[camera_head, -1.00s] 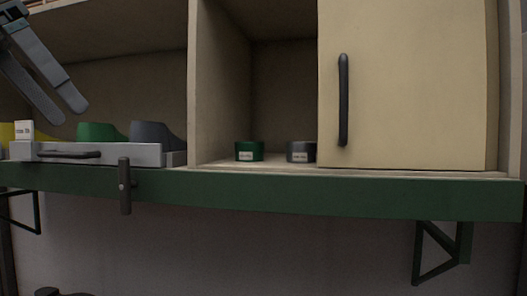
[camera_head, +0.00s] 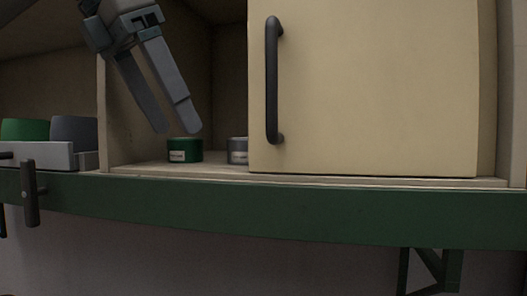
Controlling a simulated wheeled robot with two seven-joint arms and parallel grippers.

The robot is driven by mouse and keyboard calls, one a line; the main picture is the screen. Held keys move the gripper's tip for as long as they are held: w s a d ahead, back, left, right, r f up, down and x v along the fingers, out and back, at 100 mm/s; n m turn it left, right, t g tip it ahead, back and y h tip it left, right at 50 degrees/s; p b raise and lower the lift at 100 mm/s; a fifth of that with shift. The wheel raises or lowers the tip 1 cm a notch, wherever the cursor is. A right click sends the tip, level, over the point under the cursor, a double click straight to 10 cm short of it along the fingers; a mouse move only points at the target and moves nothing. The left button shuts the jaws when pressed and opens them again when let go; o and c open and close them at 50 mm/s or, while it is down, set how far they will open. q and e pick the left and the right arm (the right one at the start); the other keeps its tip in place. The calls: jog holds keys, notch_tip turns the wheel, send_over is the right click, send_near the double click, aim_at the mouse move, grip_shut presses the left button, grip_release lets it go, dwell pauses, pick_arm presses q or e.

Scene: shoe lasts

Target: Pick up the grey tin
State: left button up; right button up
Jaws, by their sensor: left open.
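The grey tin (camera_head: 238,150) stands on the floor of the open cupboard compartment, and its right side is hidden behind the cream door. A green tin (camera_head: 185,150) with a pale label stands just to its left. My left gripper (camera_head: 178,130) comes in from the upper left, with its two fingers apart and pointing down. In the picture the fingertips are above and left of the grey tin, and the right fingertip lies close over the top of the green tin. Nothing is between the fingers. My right gripper is not in view.
The cream door (camera_head: 370,90) with a dark vertical handle (camera_head: 272,80) covers the right of the cupboard. A grey tray (camera_head: 40,155) at left holds a green and a dark grey shoe last. The green shelf edge (camera_head: 270,210) runs along the front.

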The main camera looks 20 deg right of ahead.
pick_arm(q)
jog(key=shift+s+a+r, duration=0.1)
jog(key=shift+s+a, duration=0.2)
jog(key=shift+a, duration=0.35)
jog(key=shift+w+d, duration=0.2)
jog(key=shift+d, duration=0.35)
jog(key=p, duration=0.6)
send_near(246, 140)
jog(key=w+f, duration=0.1)
jog(key=w+d+f, duration=0.2)
jog(key=f, duration=0.1)
jog(key=shift+w, duration=0.15)
jog(key=shift+w+d+f, duration=0.15)
jog(key=shift+w+d, duration=0.1)
jog(key=shift+d, duration=0.3)
jog(key=shift+f, duration=0.15)
jog(key=p+x, duration=0.2)
jog(key=x, duration=0.2)
jog(key=shift+w+d, duration=0.1)
jog(key=shift+w+d+f, duration=0.1)
jog(key=shift+d+f, duration=0.05)
jog(key=shift+f, duration=0.2)
